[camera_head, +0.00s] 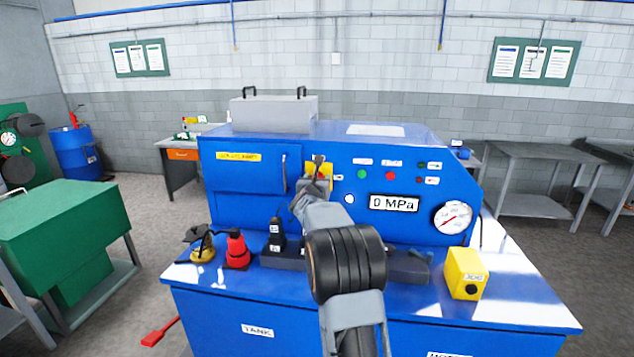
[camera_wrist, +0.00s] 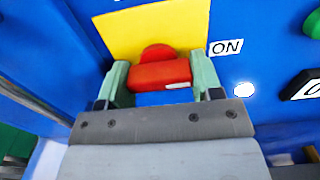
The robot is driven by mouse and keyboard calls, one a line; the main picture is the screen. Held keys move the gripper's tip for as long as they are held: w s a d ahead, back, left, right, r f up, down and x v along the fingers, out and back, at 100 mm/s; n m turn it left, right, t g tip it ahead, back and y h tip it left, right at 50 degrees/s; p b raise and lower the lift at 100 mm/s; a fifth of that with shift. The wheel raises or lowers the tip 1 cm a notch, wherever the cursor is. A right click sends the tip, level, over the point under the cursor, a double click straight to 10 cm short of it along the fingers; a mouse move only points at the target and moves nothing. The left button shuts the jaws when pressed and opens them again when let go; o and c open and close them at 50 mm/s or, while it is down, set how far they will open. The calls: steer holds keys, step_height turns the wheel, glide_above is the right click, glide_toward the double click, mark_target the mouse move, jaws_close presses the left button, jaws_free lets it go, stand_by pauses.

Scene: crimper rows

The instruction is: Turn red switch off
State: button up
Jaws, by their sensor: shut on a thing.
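The red switch (camera_wrist: 160,76) sits on a yellow plate (camera_wrist: 150,30) on the blue machine front. In the wrist view its red handle lies crosswise between my two fingers, with a rounded red part just above it. My gripper (camera_wrist: 162,80) is shut on the red switch, one pale green finger at each end of the handle. In the head view my gripper (camera_head: 318,172) is at the yellow plate and my arm hides most of the switch.
The blue machine (camera_head: 240,205) carries a 0 MPa display (camera_head: 394,204), green button (camera_head: 362,174), red button (camera_head: 391,176) and round gauge (camera_head: 453,217). On its bench stand a red bottle-like item (camera_head: 237,250) and a yellow box (camera_head: 466,273). A vertical handle (camera_head: 284,172) is left of my gripper.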

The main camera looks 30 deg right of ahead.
steer(key=shift+c, duration=0.5)
steer(key=n+b, duration=0.2)
steer(key=n, duration=0.1)
steer(key=shift+f, duration=0.15)
steer(key=n, duration=0.2)
steer(key=n+b, duration=0.1)
steer(key=n, duration=0.2)
steer(key=shift+s+d+r+n, duration=0.1)
steer(key=shift+r+n, duration=0.1)
steer(key=shift+n, duration=0.1)
steer(key=n, duration=0.4)
steer(key=shift+r+n, duration=0.15)
steer(key=shift+n, duration=0.15)
steer(key=n+p, duration=0.1)
steer(key=n, duration=0.3)
steer(key=shift+n, duration=0.3)
